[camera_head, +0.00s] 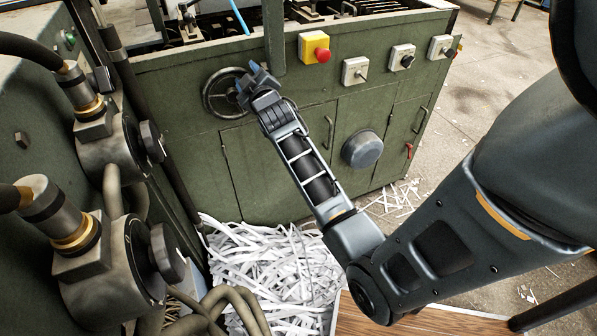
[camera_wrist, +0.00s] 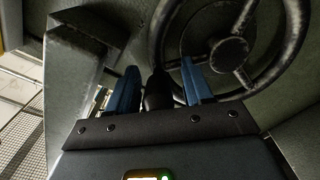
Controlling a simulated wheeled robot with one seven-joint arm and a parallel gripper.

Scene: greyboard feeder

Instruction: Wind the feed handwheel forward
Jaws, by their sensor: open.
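The feed handwheel (camera_head: 208,96) is a dark spoked ring on the green front panel of the machine. It fills the upper right of the wrist view, where its hub (camera_wrist: 230,55) and spokes show. My gripper (camera_head: 258,76) is at the wheel's right side, covering part of the rim in the head view. In the wrist view its two blue fingers (camera_wrist: 158,66) are apart. A dark upright grip (camera_wrist: 158,92), seemingly the wheel's handle, stands between them. There seems to be a gap on either side of it, but contact is hard to judge.
A yellow box with a red stop button (camera_head: 317,48) and several grey switch boxes (camera_head: 355,71) are right of the wheel. A round grey knob (camera_head: 362,149) sticks out lower down. Paper strips (camera_head: 270,265) heap on the floor. Green machinery with hoses (camera_head: 125,150) crowds the left.

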